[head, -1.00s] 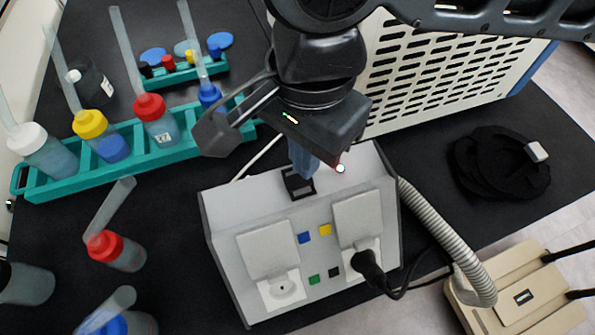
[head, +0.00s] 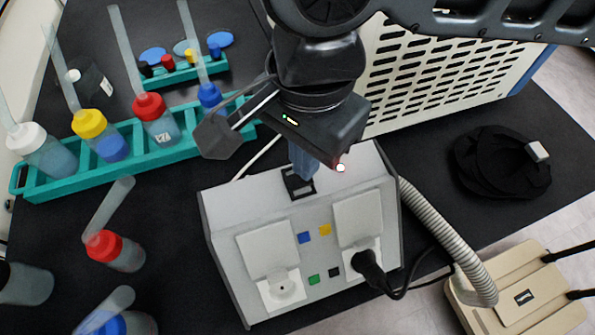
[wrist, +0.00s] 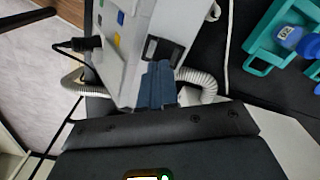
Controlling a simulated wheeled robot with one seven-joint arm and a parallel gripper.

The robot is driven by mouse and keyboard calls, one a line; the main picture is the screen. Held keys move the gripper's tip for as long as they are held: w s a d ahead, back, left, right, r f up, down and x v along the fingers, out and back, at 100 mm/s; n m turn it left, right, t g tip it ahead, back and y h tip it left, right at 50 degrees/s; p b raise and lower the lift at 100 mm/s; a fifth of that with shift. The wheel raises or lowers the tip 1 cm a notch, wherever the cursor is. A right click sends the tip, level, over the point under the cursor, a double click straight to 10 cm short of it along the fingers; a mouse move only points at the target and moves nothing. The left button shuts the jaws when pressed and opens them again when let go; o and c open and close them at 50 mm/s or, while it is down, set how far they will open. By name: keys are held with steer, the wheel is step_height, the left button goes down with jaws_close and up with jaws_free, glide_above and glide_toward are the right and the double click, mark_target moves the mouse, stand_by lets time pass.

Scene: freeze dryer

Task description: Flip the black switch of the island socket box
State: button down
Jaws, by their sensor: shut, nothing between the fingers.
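The island socket box (head: 225,210) is a white box on the dark bench, with two flap-covered sockets on its front. The black switch (head: 299,191) sits in a black frame on its top face; it also shows in the wrist view (wrist: 177,54). My gripper (head: 302,172) points down at the switch with its blue fingers together and nothing between them. In the wrist view my fingertips (wrist: 158,66) overlap the near edge of the switch frame. The fingers hide part of the switch, and I cannot tell whether they touch it or which way it is tipped.
A black plug (head: 370,268) sits in the right socket. A grey corrugated hose (head: 445,235) runs along the box's right side. A teal rack (head: 100,165) with capped bottles stands at left, a vented white machine (head: 440,75) behind. Loose bottles stand left of the box.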

steer(key=shift+f+b, duration=0.3)
steer(key=shift+f, duration=0.4)
stand_by(0.3)
steer(key=shift+r, duration=0.15)
step_height(320, 180, up, 7)
steer(key=p, duration=0.7)
steer(key=shift+p, duration=0.4)
